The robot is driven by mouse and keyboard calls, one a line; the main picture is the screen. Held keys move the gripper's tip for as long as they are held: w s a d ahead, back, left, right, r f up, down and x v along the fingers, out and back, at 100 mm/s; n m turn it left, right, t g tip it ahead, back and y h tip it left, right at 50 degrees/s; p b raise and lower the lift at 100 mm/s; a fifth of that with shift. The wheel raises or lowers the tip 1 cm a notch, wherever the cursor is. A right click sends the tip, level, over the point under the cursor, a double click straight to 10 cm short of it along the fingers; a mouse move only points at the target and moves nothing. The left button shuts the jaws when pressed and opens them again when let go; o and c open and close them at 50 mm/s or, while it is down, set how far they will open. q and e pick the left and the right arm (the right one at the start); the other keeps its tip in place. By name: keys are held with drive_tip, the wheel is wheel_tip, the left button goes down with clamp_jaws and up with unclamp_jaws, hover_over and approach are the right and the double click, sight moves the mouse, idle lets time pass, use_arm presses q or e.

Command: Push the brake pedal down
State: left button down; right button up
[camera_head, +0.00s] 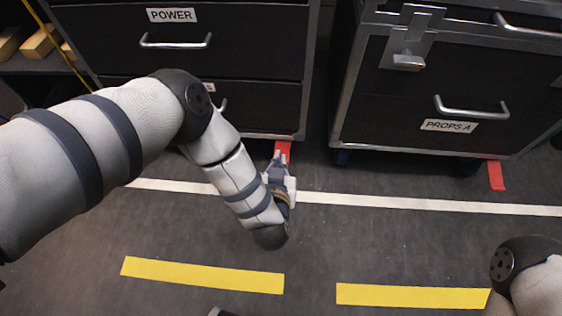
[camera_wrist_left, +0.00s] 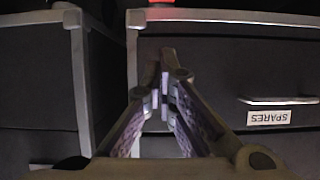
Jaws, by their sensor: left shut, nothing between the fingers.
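A red pedal (camera_head: 283,147) sticks out at floor level under the right front corner of the POWER cabinet. In the left wrist view, a red patch (camera_wrist_left: 161,2) shows at the top edge, beyond the fingers. My left gripper (camera_head: 278,158) is shut and empty, with its fingertips at the red pedal's near end. I cannot tell whether they touch. The same gripper (camera_wrist_left: 161,85) shows closed in the left wrist view. Another red pedal (camera_head: 496,175) sits under the PROPS A cabinet's right side. My right gripper is out of view.
The POWER cabinet (camera_head: 250,54) and the PROPS A cabinet (camera_head: 380,130) stand side by side with a narrow gap. The floor (camera_head: 400,240) in front is clear, marked with white and yellow tape.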

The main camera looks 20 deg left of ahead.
sight(282, 152)
use_arm(q)
drive_tip(key=b+x, duration=0.1)
drive_tip(key=x, duration=0.3)
drive_tip(key=b+x, duration=0.2)
drive_tip(key=x, duration=0.2)
drive_tip(key=shift+s+f, duration=0.2)
drive_tip(key=shift+f, duration=0.2)
wheel_tip(282, 152, down, 2)
drive_tip(key=shift+s+d+f+b, duration=0.15)
drive_tip(key=shift+f+b, duration=0.1)
drive_tip(key=shift+b, duration=0.6)
drive_tip(key=shift+s+f, duration=0.1)
drive_tip(key=shift+f, duration=0.3)
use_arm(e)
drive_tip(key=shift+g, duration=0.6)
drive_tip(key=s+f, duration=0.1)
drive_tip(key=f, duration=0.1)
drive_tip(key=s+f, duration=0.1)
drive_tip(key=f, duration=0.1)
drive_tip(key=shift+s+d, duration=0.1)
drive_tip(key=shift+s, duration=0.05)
